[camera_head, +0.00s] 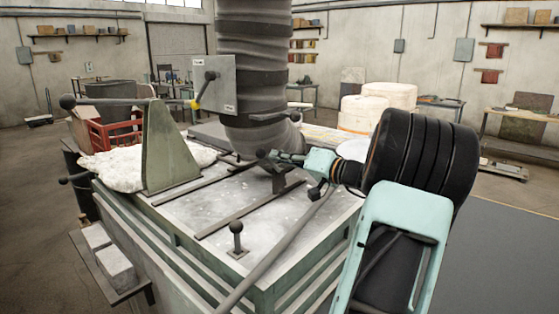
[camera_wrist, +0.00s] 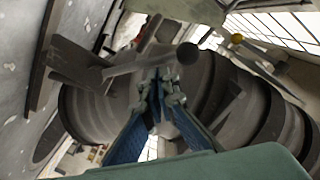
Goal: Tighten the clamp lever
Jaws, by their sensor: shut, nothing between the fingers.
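A grey lever with a dark ball knob (camera_wrist: 187,53) lies just beyond my fingertips in the wrist view; it looks like the clamp lever. Its shaft runs left to a dark bracket (camera_wrist: 75,62). In the head view the ball knob (camera_head: 262,154) shows at my fingertips, above the bracket (camera_head: 284,182) on the bench. My gripper (camera_head: 275,156) is shut and empty, reaching in from the right. Its fingers (camera_wrist: 162,88) converge below the knob in the wrist view. I cannot tell whether they touch the lever.
A green upright plate (camera_head: 165,145) with a long ball-ended lever (camera_head: 105,101) stands left. A short ball-topped lever (camera_head: 236,235) stands at the bench front. A grey panel (camera_head: 214,85) carries a yellow-marked lever. A white heap (camera_head: 115,168) lies left.

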